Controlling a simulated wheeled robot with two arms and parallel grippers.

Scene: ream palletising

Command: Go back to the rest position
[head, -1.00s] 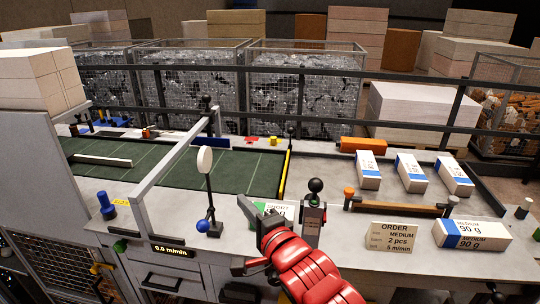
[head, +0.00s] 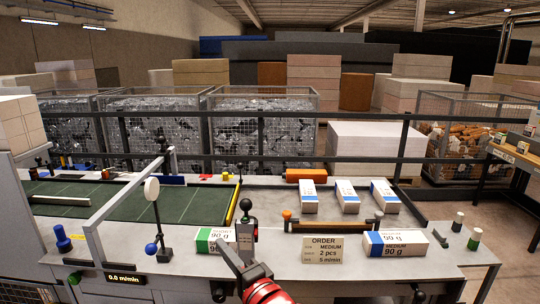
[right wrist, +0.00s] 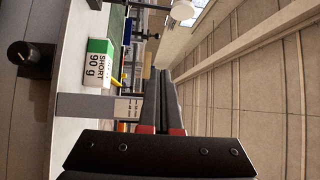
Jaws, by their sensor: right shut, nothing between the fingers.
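My right gripper (head: 230,256) shows at the bottom middle of the head view, on its red arm, in front of the bench edge. In the right wrist view its two dark fingers (right wrist: 165,85) lie together with nothing between them. The lever with a black ball knob (head: 246,205) stands just behind the gripper in the head view; I cannot tell whether they touch. A green-and-white pack (head: 213,240) lies beside the lever and shows as "SHORT 90 g" in the right wrist view (right wrist: 98,62). My left gripper is not in view.
The bench holds an order sign (head: 324,249), a blue-and-white medium pack (head: 395,243) and several packs behind an orange-ended bar (head: 335,227). A round white disc on a stand (head: 152,190) is to the left. A dark railing (head: 300,158) runs behind. Floor shows at right.

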